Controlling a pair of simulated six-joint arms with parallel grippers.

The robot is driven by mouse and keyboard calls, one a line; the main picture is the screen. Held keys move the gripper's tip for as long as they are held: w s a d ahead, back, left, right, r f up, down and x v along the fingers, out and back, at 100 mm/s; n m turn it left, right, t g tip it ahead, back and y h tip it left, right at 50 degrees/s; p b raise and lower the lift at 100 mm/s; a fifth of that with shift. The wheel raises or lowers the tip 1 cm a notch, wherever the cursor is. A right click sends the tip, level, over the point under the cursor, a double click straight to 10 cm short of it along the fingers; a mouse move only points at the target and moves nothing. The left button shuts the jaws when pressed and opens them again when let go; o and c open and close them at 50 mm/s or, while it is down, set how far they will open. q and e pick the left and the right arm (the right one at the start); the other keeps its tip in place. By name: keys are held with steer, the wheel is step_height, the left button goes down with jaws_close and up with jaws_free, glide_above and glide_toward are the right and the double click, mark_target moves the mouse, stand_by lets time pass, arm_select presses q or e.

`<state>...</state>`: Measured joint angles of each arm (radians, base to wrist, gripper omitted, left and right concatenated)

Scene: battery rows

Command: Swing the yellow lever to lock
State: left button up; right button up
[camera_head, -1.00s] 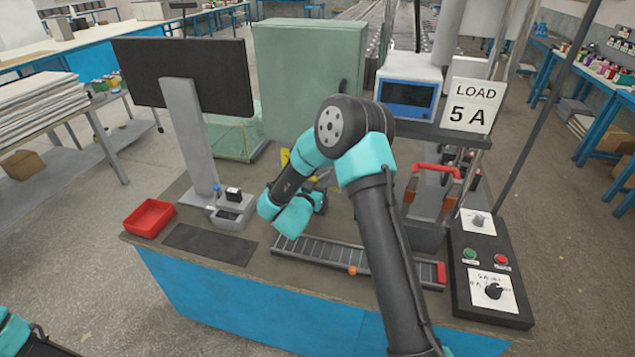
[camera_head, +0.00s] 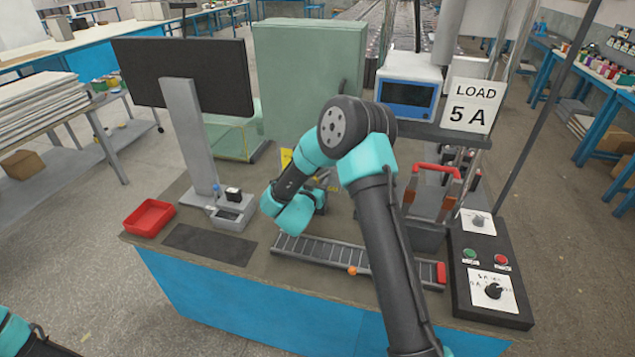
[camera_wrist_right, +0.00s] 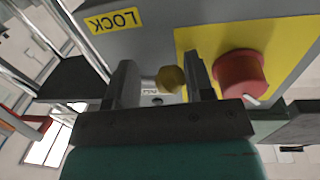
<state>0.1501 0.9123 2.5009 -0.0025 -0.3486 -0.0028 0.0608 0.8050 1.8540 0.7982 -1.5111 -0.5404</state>
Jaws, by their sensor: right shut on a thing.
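The yellow lever shows in the wrist view as a round yellow knob (camera_wrist_right: 171,79) between the fingers of my right gripper (camera_wrist_right: 163,78). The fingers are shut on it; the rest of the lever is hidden. A LOCK label (camera_wrist_right: 115,20) is on the grey housing (camera_wrist_right: 160,38) beyond, to the left of the knob. In the head view my right arm covers the lever and most of the gripper. My left gripper is out of view.
In the head view, a roller strip (camera_head: 320,252) lies in front of my right wrist. A red tray (camera_head: 150,217) and a monitor (camera_head: 185,75) are to the left.

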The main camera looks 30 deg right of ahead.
steer(key=shift+w+r, duration=0.1)
steer(key=shift+r, duration=0.15)
steer(key=shift+w+a+r+m, duration=0.1)
steer(key=shift+r+m, duration=0.15)
steer(key=shift+m, duration=0.4)
steer(key=shift+w+a+r+m, duration=0.1)
steer(key=shift+r+m, duration=0.15)
steer(key=shift+m, duration=0.4)
steer(key=o, duration=0.9)
steer(key=shift+f, duration=0.1)
steer(key=shift+s+f+n, duration=0.1)
steer(key=shift+f+n, duration=0.05)
steer(key=shift+n, duration=0.15)
